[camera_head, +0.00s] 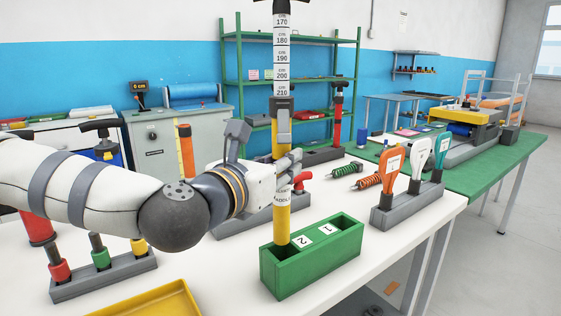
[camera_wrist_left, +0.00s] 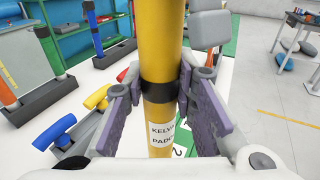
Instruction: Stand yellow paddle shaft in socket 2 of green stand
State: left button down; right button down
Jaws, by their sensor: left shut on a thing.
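The yellow paddle shaft (camera_head: 281,222) stands upright in my left gripper (camera_head: 284,172), with a white numbered scale above and a dark handle cut off at the top edge. The gripper's purple pads close on it from both sides in the left wrist view, around a black band on the shaft (camera_wrist_left: 158,120). The green stand (camera_head: 318,270) is on the white table, with labels 2 and 1 on its top. The shaft's lower end meets the socket opening beside label 2; how deep it sits is unclear. My right gripper is not in view.
A grey rack (camera_head: 407,208) with orange, white and teal paddles stands right of the stand. Two coil springs (camera_head: 368,181) lie behind. A grey rack (camera_head: 103,275) with coloured handles and a yellow tray (camera_head: 150,302) are at left. The table's front edge is close to the stand.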

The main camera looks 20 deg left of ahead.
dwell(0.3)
pick_arm(q)
jog(key=shift+f, duration=0.5)
jog(key=shift+f+b, duration=0.3)
jog(key=shift+r, duration=0.1)
jog(key=shift+r, duration=0.3)
jog(key=shift+r+p, duration=0.1)
jog(key=shift+p, duration=0.2)
dwell(1.2)
